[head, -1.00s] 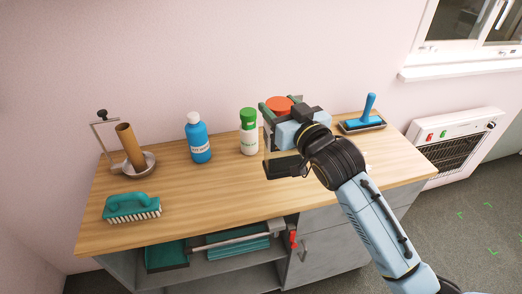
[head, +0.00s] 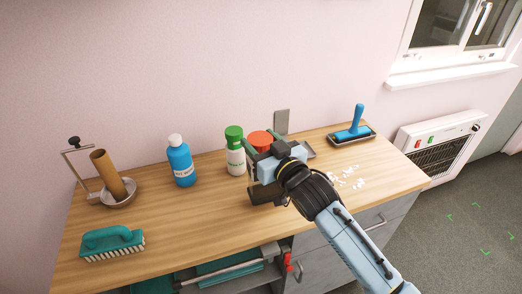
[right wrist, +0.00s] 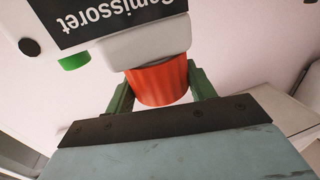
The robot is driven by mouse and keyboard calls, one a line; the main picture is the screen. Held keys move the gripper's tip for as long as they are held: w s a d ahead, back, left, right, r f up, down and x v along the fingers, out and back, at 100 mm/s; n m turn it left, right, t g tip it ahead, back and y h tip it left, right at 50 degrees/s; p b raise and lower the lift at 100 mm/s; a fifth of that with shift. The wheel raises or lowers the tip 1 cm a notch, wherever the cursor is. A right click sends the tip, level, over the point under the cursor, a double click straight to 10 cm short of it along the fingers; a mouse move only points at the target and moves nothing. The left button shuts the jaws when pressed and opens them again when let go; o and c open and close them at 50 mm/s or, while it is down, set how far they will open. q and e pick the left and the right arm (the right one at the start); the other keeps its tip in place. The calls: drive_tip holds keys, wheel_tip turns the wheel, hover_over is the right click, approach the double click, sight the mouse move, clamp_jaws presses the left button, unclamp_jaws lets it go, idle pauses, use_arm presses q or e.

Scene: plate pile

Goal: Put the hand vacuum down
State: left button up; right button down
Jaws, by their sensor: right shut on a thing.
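My right gripper (head: 261,150) is shut on the orange-red part of the hand vacuum (head: 260,138). In the head view only its round orange-red top shows; the gripper hides the rest. In the right wrist view the orange-red part (right wrist: 157,82) lies between the green fingers of my right gripper (right wrist: 160,85). A white body with a black label adjoins it. The gripper is low over the wooden tabletop (head: 190,225), just right of the green-capped bottle. I cannot tell whether the vacuum touches the tabletop. My left gripper is out of view.
A green-capped white bottle (head: 236,160) stands close left. A blue bottle (head: 181,165), a teal brush (head: 112,240) and a tube in a metal holder (head: 108,175) are further left. A blue-handled tool (head: 352,132) and scattered white bits (head: 345,180) lie right. The front middle is clear.

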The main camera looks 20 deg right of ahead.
drive_tip(key=shift+f, duration=1.1)
drive_tip(key=c, duration=0.5)
unclamp_jaws()
drive_tip(key=shift+f, duration=0.15)
drive_tip(key=v, duration=1.2)
drive_tip(key=shift+b, duration=0.3)
